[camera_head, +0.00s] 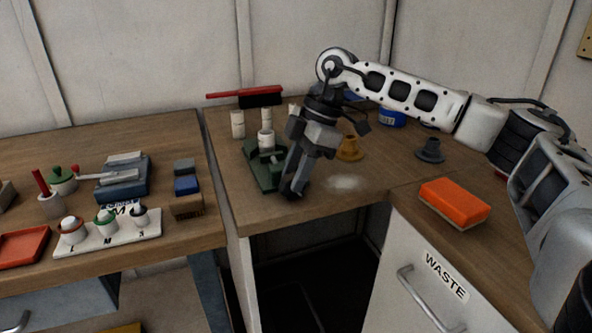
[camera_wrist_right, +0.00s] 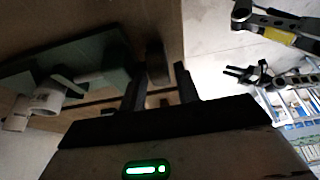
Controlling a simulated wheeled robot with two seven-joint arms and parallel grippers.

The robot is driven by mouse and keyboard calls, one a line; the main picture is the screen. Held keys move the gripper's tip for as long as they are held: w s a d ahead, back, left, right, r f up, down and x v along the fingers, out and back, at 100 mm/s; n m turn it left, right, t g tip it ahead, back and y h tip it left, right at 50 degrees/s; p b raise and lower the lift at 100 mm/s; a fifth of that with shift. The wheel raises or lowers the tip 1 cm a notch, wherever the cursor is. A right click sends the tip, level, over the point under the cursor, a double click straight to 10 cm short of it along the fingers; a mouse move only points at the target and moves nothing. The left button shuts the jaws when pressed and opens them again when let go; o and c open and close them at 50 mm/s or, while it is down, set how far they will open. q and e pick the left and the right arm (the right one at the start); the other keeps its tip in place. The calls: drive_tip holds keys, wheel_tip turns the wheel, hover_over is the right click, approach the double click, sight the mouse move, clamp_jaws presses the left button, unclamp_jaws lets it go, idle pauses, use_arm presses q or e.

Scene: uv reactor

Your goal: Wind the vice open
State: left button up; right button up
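The green vice (camera_head: 265,174) stands near the left edge of the right-hand bench, with a pale cylinder (camera_head: 266,141) at its jaws. My right gripper (camera_head: 291,190) points down at the vice's near right end. In the right wrist view the vice (camera_wrist_right: 100,62) lies to the left. The right gripper's fingers (camera_wrist_right: 160,92) are apart there, with a dark bar-like part (camera_wrist_right: 157,64) showing between them. I cannot tell whether they touch it. A small black two-pronged claw (camera_wrist_right: 244,74), apparently my left gripper, shows at the right with its prongs apart. It is outside the head view.
Pale cylinders (camera_head: 238,124) and a red-handled brush (camera_head: 260,97) stand behind the vice. A yellow-brown funnel-like piece (camera_head: 349,149), a dark one (camera_head: 430,151) and an orange sponge (camera_head: 455,201) are to the right. A gap separates this bench from the left bench (camera_head: 165,130).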

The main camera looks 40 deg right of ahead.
clamp_jaws()
drive_tip(key=shift+r, duration=0.1)
